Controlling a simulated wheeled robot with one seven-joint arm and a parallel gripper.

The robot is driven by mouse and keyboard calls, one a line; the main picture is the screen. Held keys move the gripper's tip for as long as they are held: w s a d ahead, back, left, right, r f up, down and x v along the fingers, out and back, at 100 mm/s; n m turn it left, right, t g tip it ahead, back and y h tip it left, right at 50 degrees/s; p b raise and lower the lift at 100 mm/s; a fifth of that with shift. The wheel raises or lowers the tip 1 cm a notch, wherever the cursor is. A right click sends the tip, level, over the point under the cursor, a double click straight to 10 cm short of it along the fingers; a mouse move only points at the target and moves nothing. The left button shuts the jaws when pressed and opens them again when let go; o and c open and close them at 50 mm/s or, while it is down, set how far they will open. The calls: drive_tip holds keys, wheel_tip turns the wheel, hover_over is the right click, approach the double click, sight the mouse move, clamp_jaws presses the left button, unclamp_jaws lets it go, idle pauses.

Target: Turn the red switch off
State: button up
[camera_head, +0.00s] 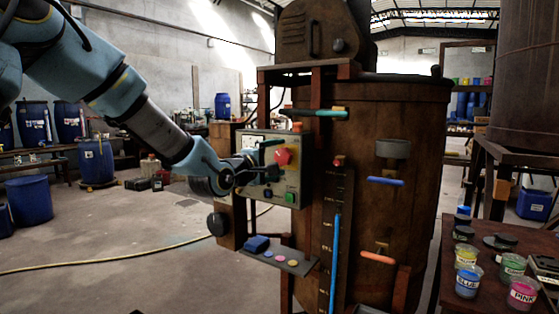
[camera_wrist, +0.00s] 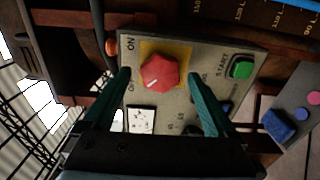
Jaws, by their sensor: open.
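The red switch (camera_head: 283,157) is a faceted knob on a yellow plate, on the face of a grey control panel (camera_head: 305,170) fixed to the brown vat. In the wrist view the red switch (camera_wrist: 160,72) sits between the two teal fingers of my gripper (camera_wrist: 157,77). The fingers are apart, with a gap on each side of the knob. A short white mark shows on the knob's lower left. An ON label and a partly hidden OF label stand left of it. In the head view my gripper (camera_head: 267,161) is close to the panel, partly in front of it.
A green START button (camera_wrist: 241,67) is right of the switch in the wrist view. Below the panel in the head view, a small shelf (camera_head: 300,266) holds a blue block and coloured discs. Blue and orange handles (camera_head: 386,181) stick out from the vat. Paint jars (camera_head: 467,281) stand at right.

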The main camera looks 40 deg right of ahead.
drive_tip(key=b+v, duration=0.1)
drive_tip(key=v, duration=0.8)
drive_tip(key=shift+a, duration=0.25)
drive_tip(key=shift+f, duration=0.1)
drive_tip(key=w+a+f+m+t+y, duration=0.1)
drive_tip(key=w+a+f+y, duration=0.35)
drive_tip(key=a, duration=0.35)
drive_tip(key=w+a+f+t+y, duration=0.1)
drive_tip(key=w+a+f+y, duration=0.2)
drive_tip(key=a+f, duration=0.4)
drive_tip(key=w+a+f+m+t+y, duration=0.1)
drive_tip(key=w+a+f+y, duration=0.3)
drive_tip(key=a, duration=0.5)
drive_tip(key=s+a+f+g+y, duration=0.2)
drive_tip(key=s+a, duration=0.1)
drive_tip(key=a, duration=0.5)
drive_tip(key=s+a+f+m+g+y, duration=0.1)
drive_tip(key=s+a, duration=0.3)
drive_tip(key=a, duration=0.4)
drive_tip(key=s+a+f+m+g+y, duration=0.1)
drive_tip(key=s+a+f+g+y, duration=0.1)
drive_tip(key=a, duration=0.5)
drive_tip(key=shift+s+a+f+g+y, duration=0.45)
drive_tip(key=shift+s+f, duration=0.3)
drive_tip(key=shift+s, duration=0.25)
